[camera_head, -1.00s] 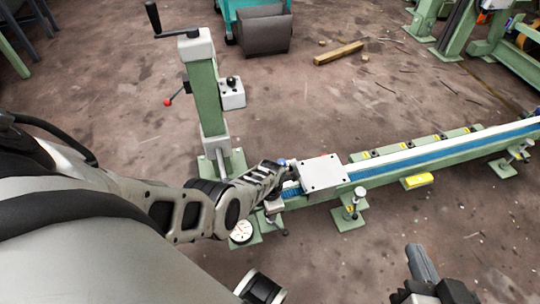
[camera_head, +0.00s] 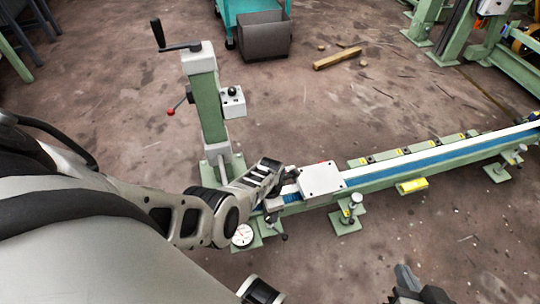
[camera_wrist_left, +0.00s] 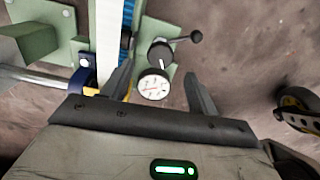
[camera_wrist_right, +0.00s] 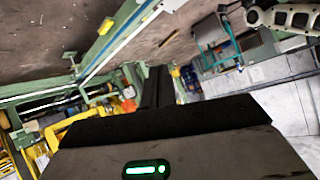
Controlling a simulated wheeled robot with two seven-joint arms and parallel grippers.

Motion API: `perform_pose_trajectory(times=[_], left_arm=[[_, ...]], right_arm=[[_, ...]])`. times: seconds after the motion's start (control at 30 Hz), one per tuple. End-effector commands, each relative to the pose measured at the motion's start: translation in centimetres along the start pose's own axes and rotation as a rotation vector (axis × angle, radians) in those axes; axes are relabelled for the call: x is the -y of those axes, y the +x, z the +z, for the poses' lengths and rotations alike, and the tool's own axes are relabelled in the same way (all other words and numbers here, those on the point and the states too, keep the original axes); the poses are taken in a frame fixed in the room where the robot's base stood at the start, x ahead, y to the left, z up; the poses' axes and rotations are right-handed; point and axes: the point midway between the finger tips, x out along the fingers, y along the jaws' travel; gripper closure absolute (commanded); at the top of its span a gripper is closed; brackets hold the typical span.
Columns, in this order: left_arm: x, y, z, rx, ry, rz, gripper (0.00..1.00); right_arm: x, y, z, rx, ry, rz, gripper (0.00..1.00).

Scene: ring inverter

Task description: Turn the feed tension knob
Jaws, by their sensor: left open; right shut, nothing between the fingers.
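In the left wrist view, a white dial with a dark rim (camera_wrist_left: 153,85) sits between the spread fingers of my left gripper (camera_wrist_left: 157,78); I cannot tell whether they touch it. A dark round knob (camera_wrist_left: 160,53) with a black-balled lever (camera_wrist_left: 195,37) is just beyond the dial. I cannot tell which part is the feed tension knob. In the head view, the dial (camera_head: 242,236) is below my left gripper (camera_head: 280,178), at the near end of the green rail. My right gripper (camera_head: 405,280) is shut and empty, low at the right, away from the rail.
The green rail (camera_head: 430,165) with a blue strip runs to the right, with a white plate (camera_head: 321,180) on it. A green post with a crank (camera_head: 205,100) stands behind the left gripper. A wooden block (camera_head: 337,58) lies on the floor. The floor in front of the rail is clear.

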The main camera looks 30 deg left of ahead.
Motion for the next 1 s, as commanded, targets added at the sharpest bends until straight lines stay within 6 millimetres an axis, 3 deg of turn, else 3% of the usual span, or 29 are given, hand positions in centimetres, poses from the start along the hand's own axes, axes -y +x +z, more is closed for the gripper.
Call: perform_pose_trajectory(times=[0.03,0.1,0.43,0.63,1.0], left_arm=[[0.1,-2.4,0.0,0.002,0.0,0.001,0.41],[0.1,-4.1,0.0,0.001,0.0,0.0,0.41],[0.1,-9.2,0.0,0.001,0.0,-0.001,0.41],[0.1,-10.6,0.0,0.0,0.001,-0.001,0.41],[0.1,-10.7,0.0,0.0,0.001,-0.002,0.41]], right_arm=[[-0.1,-0.7,-0.5,0.041,0.007,0.012,1.0],[-0.3,-0.8,0.1,0.099,0.015,0.025,1.0],[-0.2,-5.7,-5.0,-0.035,-0.006,0.08,1.0],[-0.2,-6.8,-6.2,-0.07,-0.013,0.094,1.0],[-0.3,-7.0,-6.4,-0.078,-0.015,0.097,1.0]])
